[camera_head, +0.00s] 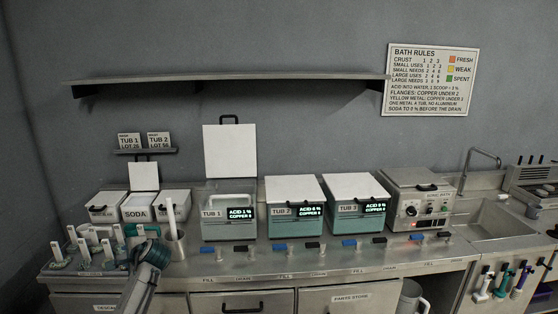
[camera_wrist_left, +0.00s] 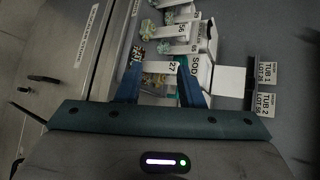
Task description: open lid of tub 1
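Tub 1 (camera_head: 228,228) is a grey-green box with a glowing acid and copper readout, on the steel counter. Its white lid (camera_head: 230,155) stands upright at the back, black handle on top, so the tub is open. A pale shape shows inside its opening. My left gripper (camera_head: 142,234) is left of tub 1, over the front left of the counter, apart from the tub and lid. The left wrist view shows its two blue fingers (camera_wrist_left: 160,84) spread, with nothing clearly held between them. Tub 1 is not in that view. My right gripper is out of view.
Tub 2 (camera_head: 293,222) and tub 3 (camera_head: 357,220) stand to the right with lids shut. The soda bin (camera_head: 136,214), a steel cup (camera_head: 174,246) and several tagged pieces (camera_head: 88,236) crowd the left. Small coloured valves line the front. A shelf (camera_head: 230,81) hangs above.

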